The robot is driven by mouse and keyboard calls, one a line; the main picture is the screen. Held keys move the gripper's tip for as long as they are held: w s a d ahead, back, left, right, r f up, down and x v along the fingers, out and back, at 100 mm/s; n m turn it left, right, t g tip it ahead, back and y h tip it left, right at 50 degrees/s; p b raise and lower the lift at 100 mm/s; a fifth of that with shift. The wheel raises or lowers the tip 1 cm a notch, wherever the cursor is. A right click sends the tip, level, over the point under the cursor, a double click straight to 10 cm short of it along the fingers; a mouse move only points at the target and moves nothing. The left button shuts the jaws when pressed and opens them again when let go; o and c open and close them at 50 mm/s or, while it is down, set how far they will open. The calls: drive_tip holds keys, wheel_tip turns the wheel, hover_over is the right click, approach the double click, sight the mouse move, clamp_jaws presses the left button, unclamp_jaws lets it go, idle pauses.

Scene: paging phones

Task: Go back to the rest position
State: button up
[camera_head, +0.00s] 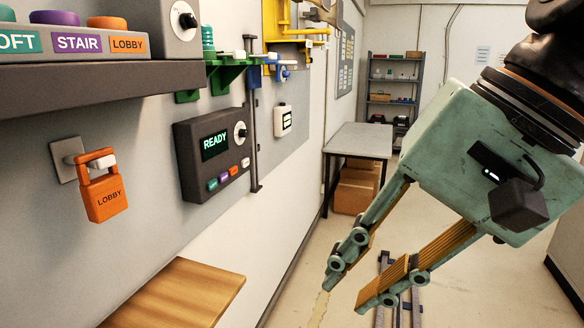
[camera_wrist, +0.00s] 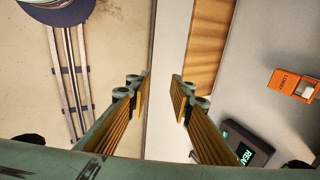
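My gripper (camera_head: 352,285) hangs at the right of the head view, pointing down and left, away from the wall. Its two fingers stand apart with nothing between them. In the wrist view my gripper (camera_wrist: 161,82) is also open and empty, over the line where floor meets wall. The wall panel (camera_head: 213,152) reads READY and has several coloured buttons and a dial. My gripper touches none of these.
A shelf (camera_head: 90,88) holds OFT, STAIR and LOBBY buttons at upper left. A wooden ledge (camera_head: 178,295) juts out below the panel. A grey table (camera_head: 360,141) with cardboard boxes (camera_head: 354,190) under it and a rack (camera_head: 393,85) stand at the back. Floor around my gripper is mostly clear.

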drive_tip(key=s+d+f+n+h, duration=0.2)
drive_tip(key=d+f, duration=0.1)
drive_tip(key=d, duration=0.3)
drive_tip(key=s+d+f+n+t+h, duration=0.1)
drive_tip(key=s+d+f+n+h, duration=0.1)
drive_tip(key=d, duration=0.5)
drive_tip(key=shift+s+d+f+h, duration=0.15)
drive_tip(key=shift+s+f+h, duration=0.4)
drive_tip(key=shift+s, duration=0.3)
